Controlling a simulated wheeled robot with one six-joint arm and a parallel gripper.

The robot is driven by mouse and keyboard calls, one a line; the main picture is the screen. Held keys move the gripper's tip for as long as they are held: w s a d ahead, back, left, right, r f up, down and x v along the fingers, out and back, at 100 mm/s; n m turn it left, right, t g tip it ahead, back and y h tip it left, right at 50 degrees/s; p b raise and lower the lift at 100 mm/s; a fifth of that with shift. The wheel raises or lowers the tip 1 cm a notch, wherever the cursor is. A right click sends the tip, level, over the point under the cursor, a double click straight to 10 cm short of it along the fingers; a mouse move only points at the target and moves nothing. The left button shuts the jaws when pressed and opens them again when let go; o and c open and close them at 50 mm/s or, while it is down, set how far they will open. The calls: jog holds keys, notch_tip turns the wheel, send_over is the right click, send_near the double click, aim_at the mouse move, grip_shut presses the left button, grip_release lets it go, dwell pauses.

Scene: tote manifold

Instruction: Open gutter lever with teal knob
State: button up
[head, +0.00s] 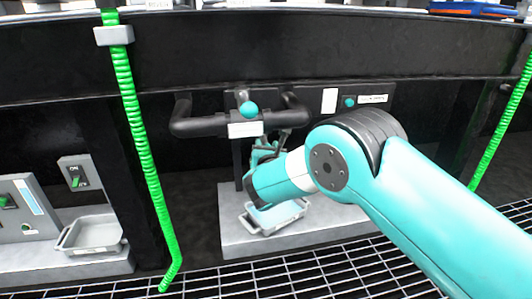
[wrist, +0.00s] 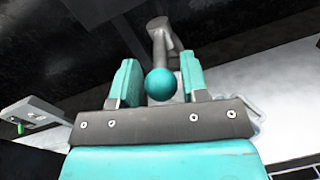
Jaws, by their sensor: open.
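The lever's teal knob (head: 249,109) sits at the front of a grey lever on the dark pipe manifold, above a white label. In the wrist view the knob (wrist: 162,84) lies between the two teal fingers of my gripper (wrist: 158,82), with space on both sides. The grey lever arm (wrist: 160,38) runs up and away behind it. In the head view my gripper (head: 265,152) is just below the pipe and label, partly hidden by my own wrist. The gripper is open and holds nothing. I cannot tell whether a finger touches the knob.
A dark horizontal pipe (head: 200,125) spans the manifold beside the lever. A grey tray (head: 285,216) stands on a ledge below my gripper, another tray (head: 92,235) at the left. A green hose (head: 145,150) hangs at the left. A metal grating (head: 330,277) covers the floor.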

jog(key=shift+w+a, duration=0.1)
jog(key=shift+w, duration=0.55)
grip_shut()
jog(key=shift+r+n+y+p, duration=0.3)
jog(key=shift+p, duration=0.75)
jog(key=shift+d+y+p, duration=0.25)
jog(key=shift+y+p, duration=0.05)
jog(key=shift+p, duration=0.3)
jog(key=shift+w+d+f+n+y+p, duration=0.1)
jog(key=shift+d+f+n+y+p, duration=0.15)
jog(key=shift+f+n+p, duration=0.2)
jog(key=shift+r, duration=0.1)
grip_release()
